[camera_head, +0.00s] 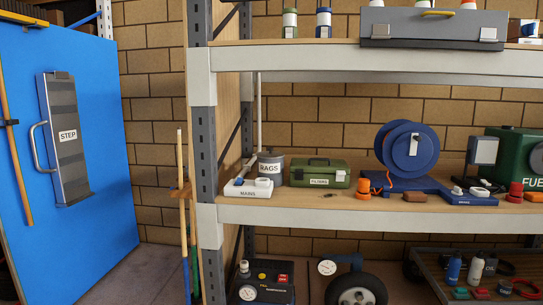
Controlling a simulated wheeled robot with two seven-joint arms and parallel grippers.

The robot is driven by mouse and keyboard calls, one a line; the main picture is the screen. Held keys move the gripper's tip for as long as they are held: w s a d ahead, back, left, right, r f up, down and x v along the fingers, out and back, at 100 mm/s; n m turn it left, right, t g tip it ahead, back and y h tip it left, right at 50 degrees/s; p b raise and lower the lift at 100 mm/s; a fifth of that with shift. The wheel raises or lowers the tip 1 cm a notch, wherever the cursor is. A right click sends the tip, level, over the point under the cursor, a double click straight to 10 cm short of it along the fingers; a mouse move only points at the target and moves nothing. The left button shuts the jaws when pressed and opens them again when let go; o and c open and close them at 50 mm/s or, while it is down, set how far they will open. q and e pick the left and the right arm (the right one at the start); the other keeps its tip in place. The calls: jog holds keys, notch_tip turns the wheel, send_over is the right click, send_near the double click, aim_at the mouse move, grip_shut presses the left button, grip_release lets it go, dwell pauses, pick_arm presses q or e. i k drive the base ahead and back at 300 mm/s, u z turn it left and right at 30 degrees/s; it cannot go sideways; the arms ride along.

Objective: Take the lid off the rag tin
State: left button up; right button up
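The rag tin (269,168) is a grey round tin labelled RAGS. It stands at the left end of the middle shelf, towards the back. Its dark grey lid (270,154) appears to be on top, with a small knob. A white tray-like block labelled MAINS (247,190) stands in front and hides the tin's lower left part. Neither of my grippers shows in the head view.
A green box labelled FILTERS (319,178) stands just right of the tin. A blue cable reel (409,148) and an orange item (363,189) are further right. A grey shelf post (205,150) rises left of the tin. The shelf front (330,214) is partly bare.

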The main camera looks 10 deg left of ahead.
aim_at(270, 154)
jog(key=z, duration=0.25)
jog(key=i, duration=1.5)
jog(key=z, duration=0.2)
